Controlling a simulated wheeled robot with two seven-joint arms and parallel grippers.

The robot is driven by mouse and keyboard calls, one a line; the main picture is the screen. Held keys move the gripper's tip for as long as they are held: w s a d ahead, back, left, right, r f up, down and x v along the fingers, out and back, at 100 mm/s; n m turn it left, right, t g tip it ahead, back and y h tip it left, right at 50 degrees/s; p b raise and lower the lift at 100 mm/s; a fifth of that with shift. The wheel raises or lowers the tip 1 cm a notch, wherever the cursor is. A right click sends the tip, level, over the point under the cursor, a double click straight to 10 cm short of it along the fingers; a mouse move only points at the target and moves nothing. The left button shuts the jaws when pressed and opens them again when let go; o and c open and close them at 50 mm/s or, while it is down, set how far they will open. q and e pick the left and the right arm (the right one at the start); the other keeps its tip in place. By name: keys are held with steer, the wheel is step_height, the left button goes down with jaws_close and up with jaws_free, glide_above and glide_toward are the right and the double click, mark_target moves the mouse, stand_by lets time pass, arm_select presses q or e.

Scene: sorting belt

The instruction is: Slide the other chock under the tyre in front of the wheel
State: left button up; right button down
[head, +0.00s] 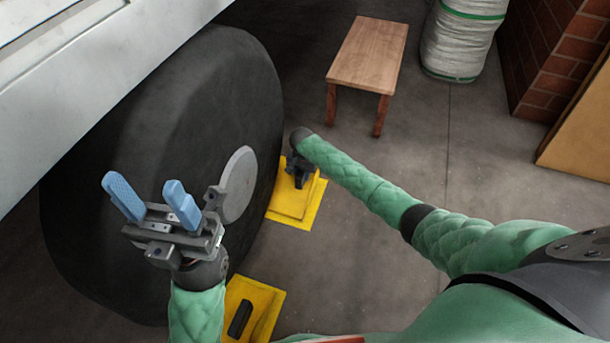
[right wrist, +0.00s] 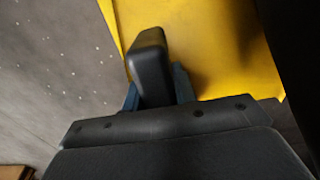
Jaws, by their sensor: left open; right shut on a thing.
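The large dark tyre (head: 190,110) fills the left of the head view under a pale vehicle body. One yellow chock (head: 292,208) lies on the floor at the tyre's right side. My right gripper (head: 300,166) is shut on this chock's black handle, which also shows in the right wrist view (right wrist: 150,68) against the yellow body (right wrist: 215,45). Whether this chock touches the tyre is hidden. A second yellow chock (head: 262,305) with a black handle lies near the tyre's lower edge, partly behind my left arm. My left gripper (head: 152,198) is open and empty, blue fingers apart, in front of the tyre.
A small wooden stool (head: 368,55) stands beyond the right gripper. A white sack (head: 462,40) with green bands and a brick wall (head: 555,50) are at the upper right, with a tan board (head: 580,135) below. The grey floor (head: 440,150) between is clear.

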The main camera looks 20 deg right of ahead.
steer(key=shift+s+a+p, duration=0.5)
steer(key=shift+p, duration=0.5)
stand_by(0.8)
steer(key=shift+f+p, duration=0.35)
stand_by(0.7)
steer(key=shift+s, duration=0.1)
steer(key=c, duration=1.1)
jaws_free()
steer(key=shift+f, duration=0.15)
steer(key=shift+o, duration=0.3)
steer(key=shift+d, duration=0.1)
